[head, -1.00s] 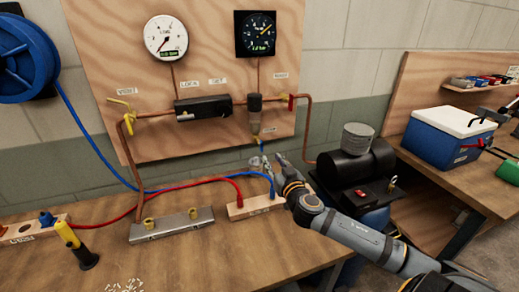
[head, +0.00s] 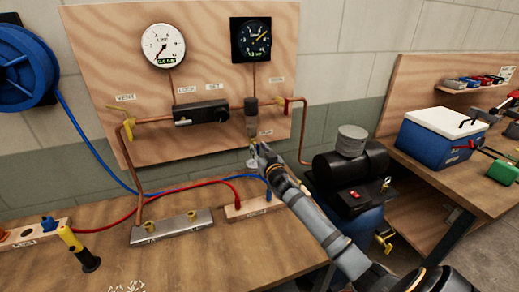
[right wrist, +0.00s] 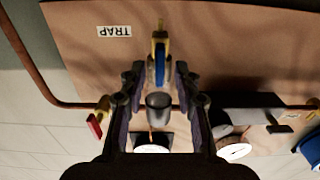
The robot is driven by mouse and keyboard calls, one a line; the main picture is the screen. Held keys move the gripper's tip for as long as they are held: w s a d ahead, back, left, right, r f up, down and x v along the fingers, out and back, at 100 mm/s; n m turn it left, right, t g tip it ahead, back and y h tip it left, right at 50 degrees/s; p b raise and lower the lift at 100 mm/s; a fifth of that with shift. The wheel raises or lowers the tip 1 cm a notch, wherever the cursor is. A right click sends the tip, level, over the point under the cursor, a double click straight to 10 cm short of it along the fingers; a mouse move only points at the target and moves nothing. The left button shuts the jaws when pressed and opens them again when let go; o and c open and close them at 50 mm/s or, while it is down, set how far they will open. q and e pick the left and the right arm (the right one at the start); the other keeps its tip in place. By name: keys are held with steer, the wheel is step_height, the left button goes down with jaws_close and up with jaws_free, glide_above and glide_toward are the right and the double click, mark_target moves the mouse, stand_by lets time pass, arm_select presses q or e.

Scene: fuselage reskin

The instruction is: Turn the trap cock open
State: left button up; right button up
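The grey trap bowl (right wrist: 158,101) shows between the fingers. In the head view my right gripper (head: 258,151) is just under the trap body (head: 251,118) and hides most of the cock. My left gripper is not in view.
Copper pipe (head: 222,107) runs across the plywood board (head: 220,70) with two gauges above. A red-handled valve (head: 285,102) is right of the trap. Red and blue hoses cross the bench (head: 200,262). A black compressor (head: 350,172) stands at right.

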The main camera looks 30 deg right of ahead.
jaws_close()
steer(key=n, duration=0.2)
steer(key=n+p, duration=0.1)
steer(key=n, duration=0.1)
steer(key=shift+a+n, duration=0.2)
steer(key=shift+n, duration=0.1)
steer(key=shift+a+f+n+p, duration=0.15)
steer(key=shift+n+p, duration=0.45)
steer(key=shift+n, duration=1.6)
steer(key=shift+a+f+n+p, duration=0.2)
steer(key=shift+n+p, duration=0.45)
steer(key=shift+n, duration=1.55)
steer(key=shift+d+f+n+p, duration=0.1)
steer(key=shift+f+n+p, duration=0.35)
steer(key=shift+n, duration=1.75)
steer(key=shift+r, duration=0.15)
